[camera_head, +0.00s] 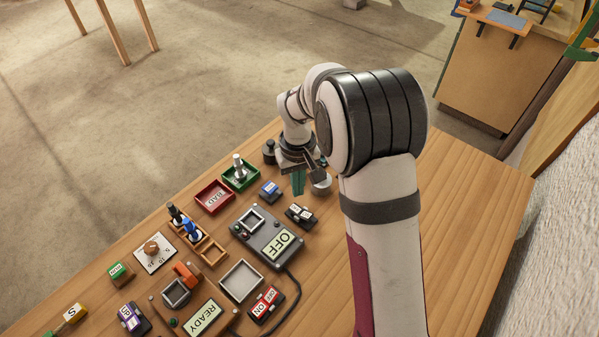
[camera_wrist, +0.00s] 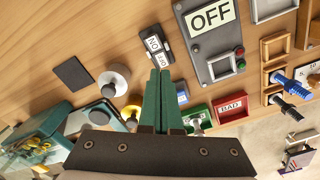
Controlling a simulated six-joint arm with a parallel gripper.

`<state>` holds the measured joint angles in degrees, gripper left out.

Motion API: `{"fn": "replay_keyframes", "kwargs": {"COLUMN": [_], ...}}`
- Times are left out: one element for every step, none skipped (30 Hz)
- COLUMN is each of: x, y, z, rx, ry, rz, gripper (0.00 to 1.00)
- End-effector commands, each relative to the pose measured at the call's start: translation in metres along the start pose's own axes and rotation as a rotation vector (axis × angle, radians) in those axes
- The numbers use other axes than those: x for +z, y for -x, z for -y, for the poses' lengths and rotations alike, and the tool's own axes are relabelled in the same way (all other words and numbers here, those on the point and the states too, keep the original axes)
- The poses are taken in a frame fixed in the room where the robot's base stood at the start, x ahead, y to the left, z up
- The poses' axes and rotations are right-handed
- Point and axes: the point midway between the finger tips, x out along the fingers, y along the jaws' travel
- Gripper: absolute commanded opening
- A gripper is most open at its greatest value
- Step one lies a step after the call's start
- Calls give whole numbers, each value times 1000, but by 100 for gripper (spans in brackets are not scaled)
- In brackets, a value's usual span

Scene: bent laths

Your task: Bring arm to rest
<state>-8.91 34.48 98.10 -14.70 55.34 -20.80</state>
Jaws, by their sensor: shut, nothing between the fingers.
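My gripper (camera_head: 298,182) hangs over the far part of the wooden table (camera_head: 470,215), its teal fingers pointing down. In the wrist view its green fingers (camera_wrist: 160,75) are together with nothing between them. The fingertips appear near a black-and-white rocker switch (camera_wrist: 155,47); I cannot tell the height above the table. My arm bends over the table from the right, and it hides part of the tabletop in the head view.
A grey box with an OFF display (camera_head: 270,238), a green tray (camera_head: 240,176) holding a metal part, and a red BAD tray (camera_head: 214,197) stand near the gripper. Several switches and a READY box (camera_head: 203,318) lie nearer. The table's right side is clear.

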Motion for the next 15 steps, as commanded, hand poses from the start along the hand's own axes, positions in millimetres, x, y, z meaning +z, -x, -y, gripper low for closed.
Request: {"fn": "replay_keyframes", "kwargs": {"x": [0,0,4,9,18,36,53,74,105,128,151,180,199,217,238], "y": [0,1,6,13,24,44,60,76,94,105,114,122,125,127,127], "z": [0,0,0,-1,-2,-2,-2,-1,2,5,9,14,19,23,29], "rx": [0,0,-2,-4,-9,-18,-26,-36,-52,-65,-77,-92,-104,-114,-127], "ry": [0,-2,-12,-30,-59,-110,-160,-216,-294,-352,-408,-478,-526,-570,-622], "rz": [0,0,-1,-3,-4,-5,-6,-4,0,3,7,11,15,18,23], "gripper": [0,0,0,0,0,0,0,0,0,0,0,0,0,0,0]}}
